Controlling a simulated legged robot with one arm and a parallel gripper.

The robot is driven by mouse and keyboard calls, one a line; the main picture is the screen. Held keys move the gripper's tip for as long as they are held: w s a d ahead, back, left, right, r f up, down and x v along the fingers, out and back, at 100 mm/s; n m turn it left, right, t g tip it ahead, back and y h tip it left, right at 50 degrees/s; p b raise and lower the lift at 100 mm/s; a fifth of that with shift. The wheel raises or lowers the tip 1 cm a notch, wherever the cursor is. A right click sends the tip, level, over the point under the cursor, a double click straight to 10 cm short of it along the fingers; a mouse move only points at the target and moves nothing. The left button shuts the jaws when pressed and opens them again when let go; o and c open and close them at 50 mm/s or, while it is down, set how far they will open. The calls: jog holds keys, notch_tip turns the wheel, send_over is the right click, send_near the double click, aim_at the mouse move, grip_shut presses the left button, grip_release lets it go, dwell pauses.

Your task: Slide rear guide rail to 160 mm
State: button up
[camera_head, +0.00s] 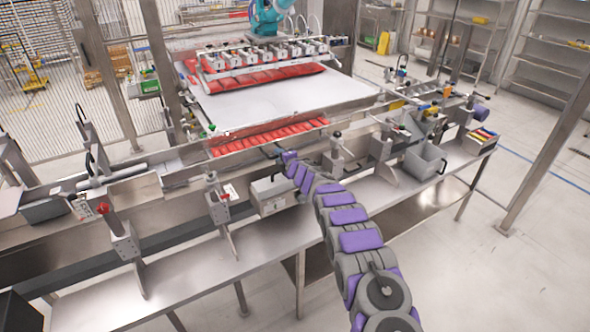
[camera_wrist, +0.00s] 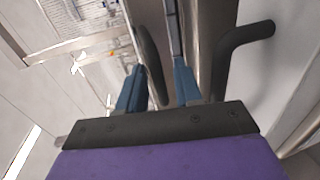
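Long metal guide rails run along the conveyor in the head view. The near rail (camera_head: 185,176) passes in front of a row of red packs (camera_head: 268,138); a far edge lies behind them. I cannot tell for sure which is the rear guide rail, and no scale reading is legible. My gripper (camera_head: 279,151) is at the near side of the conveyor, by the red packs. In the wrist view its two blue fingers (camera_wrist: 158,87) stand apart. A dark oblong part (camera_wrist: 151,62) shows between them, nearer the left finger; contact is unclear. A dark bent handle (camera_wrist: 243,45) is right of the fingers.
Clamp posts with handles stand along the near side, one with a red knob (camera_head: 103,208). A grey box (camera_head: 270,194) sits below my gripper, and a grey bin (camera_head: 425,160) is to the right. A suction-cup picker (camera_head: 262,55) hangs over the white belt (camera_head: 285,98) behind.

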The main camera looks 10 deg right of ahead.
jog(key=shift+s+d+r, duration=0.15)
jog(key=shift+s+r, duration=0.1)
jog(key=shift+s, duration=0.4)
jog(key=v, duration=1.5)
jog(key=shift+s+d+f, duration=0.1)
jog(key=shift+f, duration=0.05)
jog(key=s+d+r+m+g+h, duration=0.2)
jog(key=s+d+r+m+h, duration=0.4)
jog(key=d, duration=0.3)
jog(key=s+d+r+m+g+h, duration=0.2)
jog(key=s+r+m, duration=0.15)
jog(key=s, duration=0.25)
jog(key=s+d+r+m+g+h, duration=0.2)
jog(key=s+m, duration=0.2)
jog(key=s, duration=0.2)
jog(key=s+a+m+g+y, duration=0.1)
jog(key=s+a, duration=0.5)
jog(key=s, duration=0.9)
jog(key=s+a+f+m+g+y, duration=0.1)
jog(key=s+a+m+g, duration=0.3)
jog(key=s, duration=1)
jog(key=s+a+m+g+y, duration=0.3)
jog(key=s+a+g, duration=0.2)
jog(key=s, duration=1)
jog(key=a, duration=0.3)
jog(key=shift+s+a+f+g, duration=0.3)
jog(key=shift+a+f, duration=0.05)
